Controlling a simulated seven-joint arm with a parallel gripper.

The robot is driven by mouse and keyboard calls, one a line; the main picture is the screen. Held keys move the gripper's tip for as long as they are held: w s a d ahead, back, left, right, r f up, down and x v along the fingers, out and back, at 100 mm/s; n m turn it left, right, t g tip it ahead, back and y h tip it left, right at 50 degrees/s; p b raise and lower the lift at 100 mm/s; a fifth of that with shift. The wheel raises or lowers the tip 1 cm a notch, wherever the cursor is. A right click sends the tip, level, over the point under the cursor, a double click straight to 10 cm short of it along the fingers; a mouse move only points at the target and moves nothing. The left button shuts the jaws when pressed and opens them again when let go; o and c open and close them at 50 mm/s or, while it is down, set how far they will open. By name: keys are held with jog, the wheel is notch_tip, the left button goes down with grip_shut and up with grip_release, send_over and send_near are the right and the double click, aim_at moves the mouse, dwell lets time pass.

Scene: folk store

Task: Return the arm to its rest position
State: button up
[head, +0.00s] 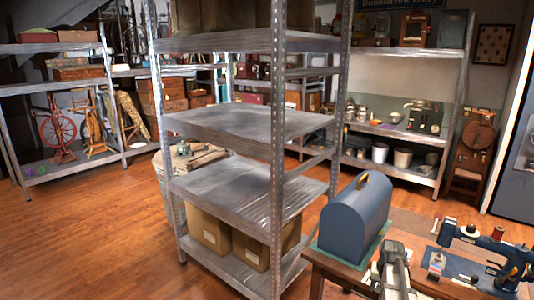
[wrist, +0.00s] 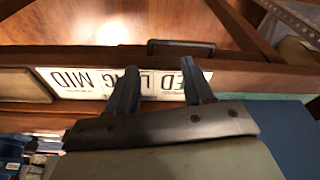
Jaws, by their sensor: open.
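My gripper (wrist: 158,78) shows in the wrist view with its two dark fingers apart and nothing between them. Behind the fingers is a brown wooden edge with a white lettered strip (wrist: 75,83), its letters upside down. In the head view, part of my arm shows grey and white at the bottom, in front of the wooden table (head: 422,232); the fingertips cannot be made out there.
A blue domed case (head: 352,222) with a brass handle stands on the table's left end, close to my arm. A dark blue sewing machine (head: 485,240) stands at the right. A metal shelf unit (head: 235,180) rises left of the table. Wooden floor (head: 90,230) is clear at left.

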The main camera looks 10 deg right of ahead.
jog(key=s+a+f+n+g, duration=0.15)
jog(key=s+a+f, duration=0.25)
jog(key=a, duration=0.6)
jog(key=s+a+f+n+y, duration=0.1)
jog(key=s+a+f+n, duration=0.3)
jog(key=a, duration=0.7)
jog(key=s+a+f+n+g, duration=0.1)
jog(key=s+a+f, duration=0.3)
jog(key=a, duration=0.6)
jog(key=s+f+g, duration=0.3)
jog(key=s+f, duration=0.7)
jog(key=s, duration=0.4)
jog(key=s+f+g, duration=0.3)
jog(key=s+f, duration=0.8)
jog(key=s, duration=0.4)
jog(key=shift+f, duration=0.25)
